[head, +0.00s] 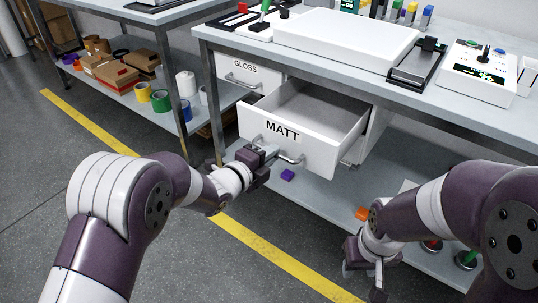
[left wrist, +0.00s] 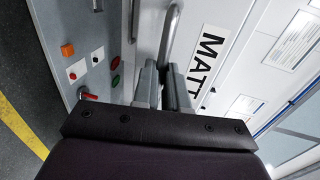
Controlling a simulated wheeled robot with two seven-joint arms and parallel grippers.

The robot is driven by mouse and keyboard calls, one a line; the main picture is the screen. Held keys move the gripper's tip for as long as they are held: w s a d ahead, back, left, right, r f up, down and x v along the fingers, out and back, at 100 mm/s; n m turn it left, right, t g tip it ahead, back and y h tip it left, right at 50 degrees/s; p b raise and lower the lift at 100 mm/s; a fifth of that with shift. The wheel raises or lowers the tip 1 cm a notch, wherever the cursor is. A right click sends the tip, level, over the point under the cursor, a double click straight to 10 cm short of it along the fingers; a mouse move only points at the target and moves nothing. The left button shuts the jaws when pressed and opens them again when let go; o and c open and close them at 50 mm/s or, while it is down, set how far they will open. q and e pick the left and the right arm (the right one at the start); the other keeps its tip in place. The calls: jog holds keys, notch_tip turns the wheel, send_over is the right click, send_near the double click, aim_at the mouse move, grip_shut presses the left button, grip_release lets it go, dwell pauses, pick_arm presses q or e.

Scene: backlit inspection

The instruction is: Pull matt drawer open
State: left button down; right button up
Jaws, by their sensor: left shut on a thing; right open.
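The white drawer labelled MATT (head: 315,155) is pulled out from under the bench, and its empty-looking inside shows from above. My left gripper (head: 268,152) is shut on its grey bar handle (head: 291,161). In the left wrist view the handle (left wrist: 171,28) runs down to the fingers (left wrist: 163,88), beside the MATT label (left wrist: 208,55). The fingers hide part of the handle. My right gripper (head: 372,277) is open and empty, low at the right, away from the drawer.
The GLOSS drawer (head: 243,78) is at the left, apparently closed. The bench top (head: 255,48) holds a white light panel (head: 345,38) and a control box (head: 478,72). A purple block (head: 288,174) and an orange block (head: 361,213) lie on the lower shelf.

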pick_arm(q)
jog(key=c, duration=1.2)
grip_release()
jog(key=shift+o, duration=0.2)
jog(key=p+v, duration=0.3)
jog(key=v, duration=0.9)
jog(key=shift+s+a, duration=0.2)
jog(key=shift+s, duration=0.1)
